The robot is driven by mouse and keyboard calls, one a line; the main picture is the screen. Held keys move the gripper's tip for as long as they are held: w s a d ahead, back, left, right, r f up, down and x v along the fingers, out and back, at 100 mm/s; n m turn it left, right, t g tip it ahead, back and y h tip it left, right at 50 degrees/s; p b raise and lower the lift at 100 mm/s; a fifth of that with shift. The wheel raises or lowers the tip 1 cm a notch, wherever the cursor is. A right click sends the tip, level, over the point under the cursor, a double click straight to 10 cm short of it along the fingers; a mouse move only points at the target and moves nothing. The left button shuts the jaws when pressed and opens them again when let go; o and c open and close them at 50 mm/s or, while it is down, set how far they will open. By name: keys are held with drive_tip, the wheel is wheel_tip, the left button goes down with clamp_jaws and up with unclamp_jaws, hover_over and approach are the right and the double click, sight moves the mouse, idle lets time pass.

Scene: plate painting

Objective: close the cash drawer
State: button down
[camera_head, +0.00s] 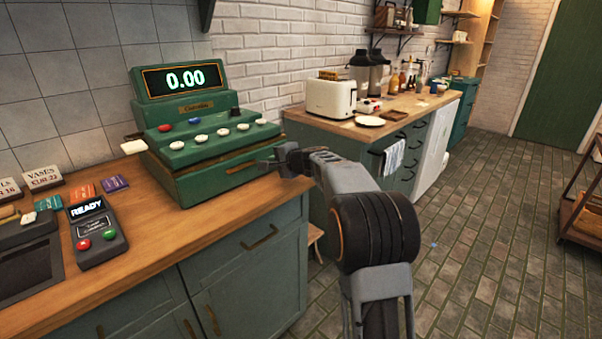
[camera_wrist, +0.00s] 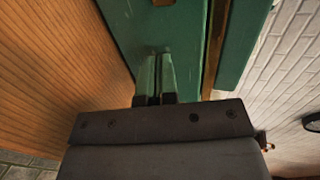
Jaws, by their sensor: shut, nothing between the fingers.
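The green cash register (camera_head: 190,118) stands on the wooden counter, its display reading 0.00. Its cash drawer (camera_head: 222,178) is the low green front under the keys, with a brass handle. In the wrist view the drawer front (camera_wrist: 128,28) fills the upper middle, with a brass-coloured strip between it and the register body (camera_wrist: 243,45). My gripper (camera_head: 268,163) is at the right part of the drawer front. In the wrist view my gripper's fingers (camera_wrist: 155,70) are together and empty, with their tips at the drawer front. I cannot tell whether they touch it or how far the drawer stands out.
A card terminal (camera_head: 95,232) showing READY, coloured cards and price signs are on the wooden counter (camera_head: 165,235) at left. A second counter with a toaster (camera_head: 336,99) stands behind. The tiled floor (camera_head: 470,230) at right is mostly clear.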

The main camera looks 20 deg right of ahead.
drive_tip(key=s+d+b, duration=0.2)
drive_tip(key=s, duration=0.1)
drive_tip(key=shift+s+f, duration=0.15)
drive_tip(key=shift+f, duration=0.05)
drive_tip(key=v, duration=1)
drive_tip(key=s+a+f+n+g+p, duration=0.1)
drive_tip(key=s+a+f+n+g, duration=0.1)
drive_tip(key=s+f+g, duration=0.3)
drive_tip(key=s+a+f+n+g+h+p, duration=0.2)
drive_tip(key=s+a+n+g+p, duration=0.15)
drive_tip(key=s+p, duration=0.35)
drive_tip(key=s+a+r+n+h+p, duration=0.2)
drive_tip(key=s+r+n+p, duration=0.2)
drive_tip(key=s, duration=0.4)
drive_tip(key=s+a+r+n+g+h+p, duration=0.1)
drive_tip(key=s+a+r+n+p, duration=0.2)
drive_tip(key=s+r+p, duration=0.4)
drive_tip(key=shift+s+n+h+p, duration=0.4)
drive_tip(key=shift+n+p, duration=0.05)
drive_tip(key=shift+p, duration=0.7)
drive_tip(key=shift+a, duration=0.15)
